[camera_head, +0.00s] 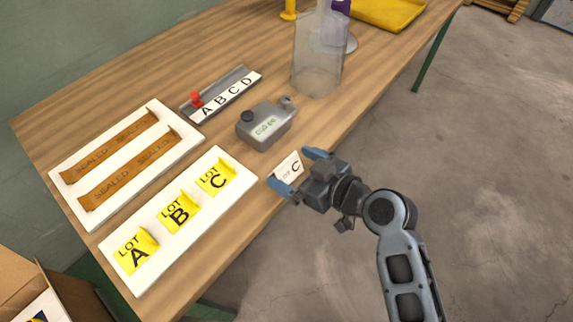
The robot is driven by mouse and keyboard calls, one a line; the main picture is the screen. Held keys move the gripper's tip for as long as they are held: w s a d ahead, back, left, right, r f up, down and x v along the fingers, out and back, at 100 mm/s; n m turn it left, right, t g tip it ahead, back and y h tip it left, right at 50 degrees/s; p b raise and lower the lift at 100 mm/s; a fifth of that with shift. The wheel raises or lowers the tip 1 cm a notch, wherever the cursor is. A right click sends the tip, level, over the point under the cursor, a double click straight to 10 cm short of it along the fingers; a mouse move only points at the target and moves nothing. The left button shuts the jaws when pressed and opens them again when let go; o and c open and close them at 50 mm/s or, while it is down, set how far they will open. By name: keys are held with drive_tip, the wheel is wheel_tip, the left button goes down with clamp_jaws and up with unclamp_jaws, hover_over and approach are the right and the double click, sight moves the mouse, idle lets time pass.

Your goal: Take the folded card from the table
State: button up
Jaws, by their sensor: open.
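A small white folded card (289,167) with a black letter C and partly hidden text stands near the front edge of the wooden table (225,270). My gripper (296,169) is open, with one blue fingertip on the near left side of the card and the other on its far right side. The card appears between the fingertips. I cannot tell whether either finger touches it. The lower right part of the card is close to the gripper body.
A grey box (266,125) stands just behind the card. Left are a white board (141,281) with yellow LOT A, B, C labels, a board (72,205) with brown SEALED strips, and a lettered slider (228,97). A clear cylinder (317,65) stands behind. Open floor lies right.

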sight(288, 165)
drive_tip(key=shift+x, duration=1.7)
drive_tip(key=c, duration=0.9)
drive_tip(key=shift+c, duration=0.2)
